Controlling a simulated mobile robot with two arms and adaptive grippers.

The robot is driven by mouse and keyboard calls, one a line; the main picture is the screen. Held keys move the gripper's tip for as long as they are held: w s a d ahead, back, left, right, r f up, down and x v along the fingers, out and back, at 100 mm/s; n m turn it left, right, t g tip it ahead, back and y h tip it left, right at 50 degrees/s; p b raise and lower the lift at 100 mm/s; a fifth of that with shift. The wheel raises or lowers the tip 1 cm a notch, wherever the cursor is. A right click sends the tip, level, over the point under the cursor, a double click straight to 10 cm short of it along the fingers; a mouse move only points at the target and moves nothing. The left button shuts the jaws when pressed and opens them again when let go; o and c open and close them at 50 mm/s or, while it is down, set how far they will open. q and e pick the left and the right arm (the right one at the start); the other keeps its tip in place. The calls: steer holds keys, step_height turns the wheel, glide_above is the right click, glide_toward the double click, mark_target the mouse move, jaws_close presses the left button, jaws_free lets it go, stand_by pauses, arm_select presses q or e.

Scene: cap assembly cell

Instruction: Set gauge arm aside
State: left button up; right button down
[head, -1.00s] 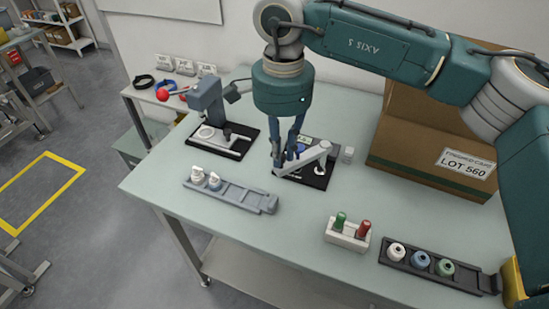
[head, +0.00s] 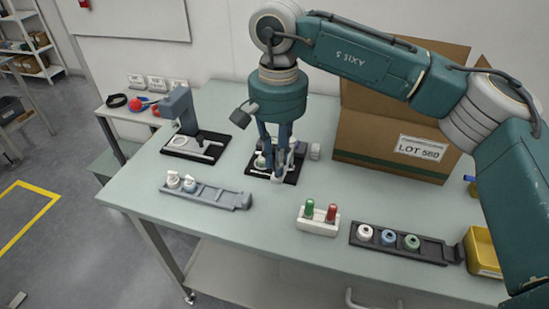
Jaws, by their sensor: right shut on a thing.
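My right gripper (head: 276,168) reaches down over a small black-based gauge fixture (head: 290,180) near the middle of the table. Its two blue-grey fingers are shut on the light grey gauge arm (head: 296,157), low over the base. The fingers hide much of the arm, and I cannot tell exactly where they grip it. A pale round part (head: 260,162) shows on the base, just left of the fingers. My left gripper is not in view.
A press on a black base (head: 190,140) stands left of the fixture. In front are a grey rail with white-topped parts (head: 215,197), a white block with green and red plugs (head: 318,226) and a dark cap rail (head: 400,248). A cardboard box (head: 385,145) stands behind right.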

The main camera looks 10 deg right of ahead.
steer(key=shift+r, duration=0.1)
steer(key=c, duration=1.7)
jaws_free()
steer(key=shift+o, duration=0.2)
steer(key=shift+d+r, duration=0.1)
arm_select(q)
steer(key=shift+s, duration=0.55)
arm_select(e)
step_height(320, 180, up, 12)
